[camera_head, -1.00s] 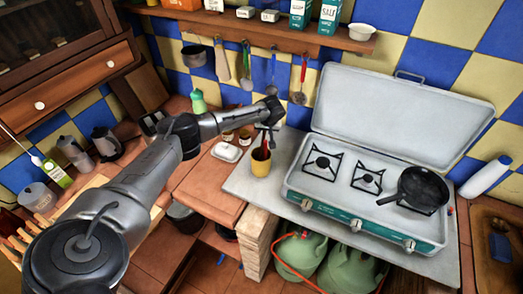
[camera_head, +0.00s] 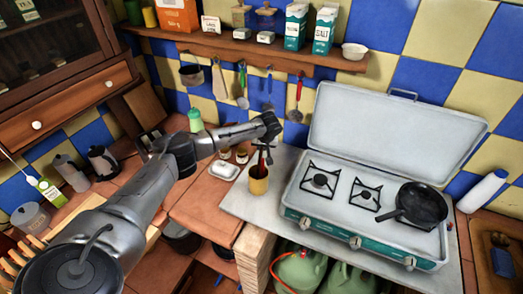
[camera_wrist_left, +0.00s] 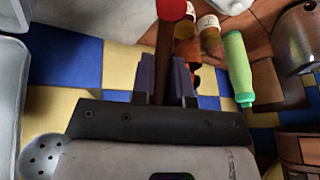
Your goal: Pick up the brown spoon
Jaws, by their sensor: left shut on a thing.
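The brown spoon (camera_wrist_left: 164,48) shows in the left wrist view as a brown shaft between the fingers of my left gripper (camera_wrist_left: 166,80). The gripper is shut on it. A round red piece shows at the shaft's far end; I cannot tell if it belongs to the spoon. In the head view my left gripper (camera_head: 265,148) is just above the yellow cup (camera_head: 258,184), with a dark reddish shaft between them. I cannot tell whether the spoon's lower end is still inside the cup. My right gripper is not in view.
The gas stove (camera_head: 365,200) with a black pan (camera_head: 420,204) stands right of the cup. Utensils, including a red ladle (camera_head: 296,108), hang behind under the shelf (camera_head: 260,50). Small jars and a green bottle (camera_head: 196,120) stand to the left.

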